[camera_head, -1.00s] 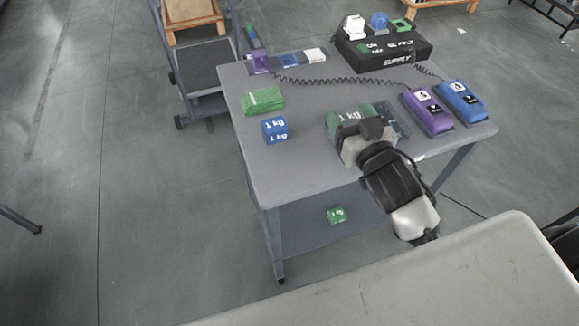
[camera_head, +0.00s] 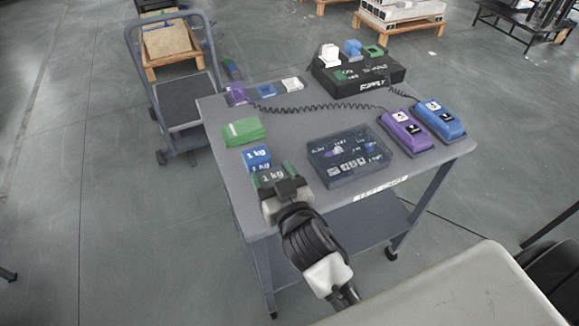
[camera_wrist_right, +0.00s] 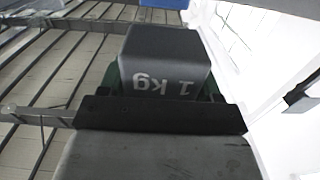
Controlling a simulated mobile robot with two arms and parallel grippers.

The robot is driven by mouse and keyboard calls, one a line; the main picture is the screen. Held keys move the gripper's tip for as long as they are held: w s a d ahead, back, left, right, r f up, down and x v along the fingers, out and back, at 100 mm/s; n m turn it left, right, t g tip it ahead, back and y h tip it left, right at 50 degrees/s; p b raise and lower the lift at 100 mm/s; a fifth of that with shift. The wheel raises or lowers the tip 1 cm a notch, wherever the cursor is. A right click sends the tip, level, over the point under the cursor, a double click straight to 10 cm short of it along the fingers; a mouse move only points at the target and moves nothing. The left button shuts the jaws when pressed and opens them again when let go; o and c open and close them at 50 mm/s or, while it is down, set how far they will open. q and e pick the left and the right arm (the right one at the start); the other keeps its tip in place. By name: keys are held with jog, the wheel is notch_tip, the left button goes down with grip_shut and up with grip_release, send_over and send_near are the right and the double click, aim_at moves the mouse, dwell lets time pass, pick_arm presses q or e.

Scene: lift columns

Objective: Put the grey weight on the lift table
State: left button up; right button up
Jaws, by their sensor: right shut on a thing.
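The grey weight (camera_head: 271,177), marked "1 kg", is between the green-padded fingers of my right gripper (camera_head: 272,180). In the right wrist view the grey weight (camera_wrist_right: 165,62) sits between the jaws, its lettering upside down. In the head view the gripper is at the left front of the grey table (camera_head: 310,112), close to a blue 1 kg weight (camera_head: 257,158); I cannot tell whether the grey weight touches the tabletop. No part is clearly identifiable as a lift table apart from this grey table. My left gripper is not in view.
A green block (camera_head: 243,132) lies behind the blue weight. A dark transparent case (camera_head: 349,157), purple (camera_head: 406,132) and blue (camera_head: 438,121) corded units, and a black supply box (camera_head: 357,75) occupy the table. A cart (camera_head: 186,95) stands behind left.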

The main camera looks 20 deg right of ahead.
jog(key=shift+a+f, duration=0.1)
jog(key=shift+f, duration=1.6)
jog(key=shift+f+b, duration=0.15)
jog(key=shift+b, duration=0.15)
jog(key=o, duration=1.2)
jog(key=shift+f, duration=0.25)
jog(key=shift+c, duration=0.2)
jog(key=o, duration=0.5)
jog(key=shift+r, duration=0.1)
jog(key=shift+c, duration=0.2)
